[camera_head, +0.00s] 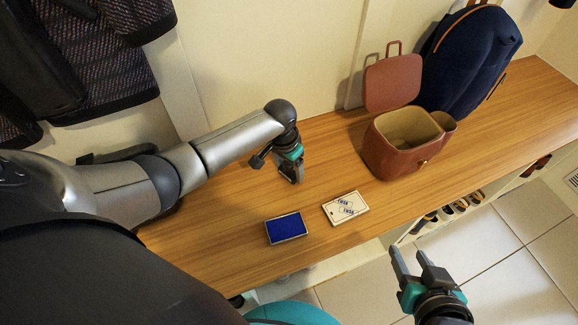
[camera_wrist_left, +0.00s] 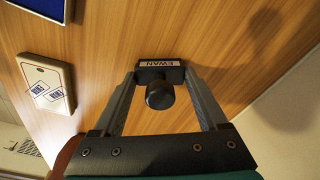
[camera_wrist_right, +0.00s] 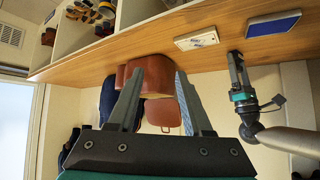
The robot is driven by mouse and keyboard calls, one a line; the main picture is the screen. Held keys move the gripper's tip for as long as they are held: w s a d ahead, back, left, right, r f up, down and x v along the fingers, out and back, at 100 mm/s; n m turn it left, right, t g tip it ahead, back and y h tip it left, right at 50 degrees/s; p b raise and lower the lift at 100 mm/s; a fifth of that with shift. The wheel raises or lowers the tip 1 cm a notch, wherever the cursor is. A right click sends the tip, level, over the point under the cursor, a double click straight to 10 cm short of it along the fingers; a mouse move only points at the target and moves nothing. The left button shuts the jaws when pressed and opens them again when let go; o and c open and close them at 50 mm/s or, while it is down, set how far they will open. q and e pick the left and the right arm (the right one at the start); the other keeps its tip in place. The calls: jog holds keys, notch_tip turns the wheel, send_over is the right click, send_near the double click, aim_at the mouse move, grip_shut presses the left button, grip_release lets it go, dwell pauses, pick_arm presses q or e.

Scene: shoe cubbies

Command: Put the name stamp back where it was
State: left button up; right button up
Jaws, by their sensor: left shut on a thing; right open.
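The name stamp (camera_wrist_left: 157,68) is a small black block with a pale label and a round black knob, seen in the left wrist view. My left gripper (camera_head: 292,177) is shut on it, with a finger on each side, low over the bench near the wall. I cannot tell whether the stamp touches the wood. A blue ink pad (camera_head: 287,228) lies in front of that gripper, towards the front edge. A white box (camera_head: 345,208) with printed name marks lies to the pad's right. My right gripper (camera_head: 407,261) is open and empty, out past the bench's front edge.
A reddish-brown open container (camera_head: 385,158) with a raised lid (camera_head: 393,84) stands on the wooden bench (camera_head: 320,140), right of the white box. A navy backpack (camera_head: 465,65) leans behind it. Dark clothes (camera_head: 105,85) hang at the left. Shoes (camera_head: 460,205) sit in cubbies below.

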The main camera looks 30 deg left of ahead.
pick_arm(q)
jog(key=o, duration=1)
jog(key=shift+c, duration=0.2)
